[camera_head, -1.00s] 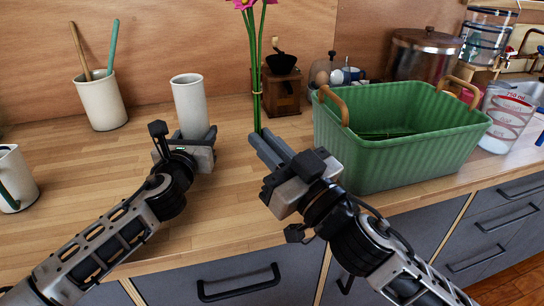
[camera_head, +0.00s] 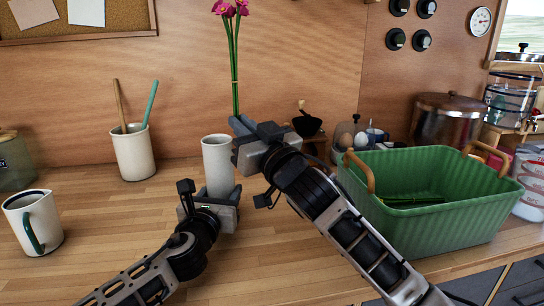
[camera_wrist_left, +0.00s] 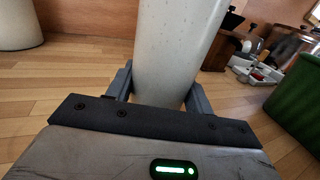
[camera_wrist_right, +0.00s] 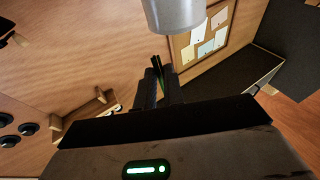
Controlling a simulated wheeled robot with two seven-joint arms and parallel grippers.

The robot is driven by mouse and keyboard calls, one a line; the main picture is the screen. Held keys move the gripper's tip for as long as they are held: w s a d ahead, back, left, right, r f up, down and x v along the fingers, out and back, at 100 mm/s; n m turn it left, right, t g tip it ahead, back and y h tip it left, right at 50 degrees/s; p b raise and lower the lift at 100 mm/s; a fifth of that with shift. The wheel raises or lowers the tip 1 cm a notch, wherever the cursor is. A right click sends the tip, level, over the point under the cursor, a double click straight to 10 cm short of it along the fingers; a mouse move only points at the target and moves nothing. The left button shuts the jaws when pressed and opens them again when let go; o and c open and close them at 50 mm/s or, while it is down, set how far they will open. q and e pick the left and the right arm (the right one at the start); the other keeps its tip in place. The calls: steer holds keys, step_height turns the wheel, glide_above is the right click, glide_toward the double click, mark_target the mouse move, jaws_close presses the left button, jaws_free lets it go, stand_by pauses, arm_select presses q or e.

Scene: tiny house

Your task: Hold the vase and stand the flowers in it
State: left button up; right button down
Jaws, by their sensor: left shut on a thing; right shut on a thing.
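The white cylindrical vase (camera_head: 218,165) stands upright on the wooden counter. My left gripper (camera_head: 212,200) is shut around its lower part; the left wrist view shows the vase (camera_wrist_left: 178,50) between both fingers. The pink flowers (camera_head: 230,10) are upright, their long green stems (camera_head: 234,70) tied with a band. My right gripper (camera_head: 240,130) is shut on the stems near their lower end, just above and slightly right of the vase mouth in the head view. The stem ends (camera_wrist_right: 158,68) show past the fingers in the right wrist view, beside the vase. The lowest stem tips are hidden in the head view.
A green basket (camera_head: 440,215) with tan handles stands to the right. A crock with two utensils (camera_head: 134,152) and a white jug (camera_head: 32,222) stand left. A dark grinder (camera_head: 308,125) and an egg holder are behind my right arm.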

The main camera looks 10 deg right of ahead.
mark_target(223, 139)
arm_select(q)
steer(key=shift+f, duration=0.5)
arm_select(e)
steer(key=a+r+y, duration=0.1)
steer(key=w+a+r+n+g, duration=0.1)
steer(key=a+y, duration=0.1)
steer(key=a, duration=0.1)
steer(key=shift+w+r+n+y, duration=0.3)
steer(key=shift+r, duration=0.1)
steer(key=shift+f, duration=1.85)
steer(key=shift+w+d+f, duration=0.1)
steer(key=shift+f, duration=0.75)
steer(key=c, duration=1.4)
jaws_free()
steer(key=shift+f, duration=0.15)
steer(key=shift+c, duration=0.2)
steer(key=v, duration=1.2)
steer(key=shift+r, duration=0.25)
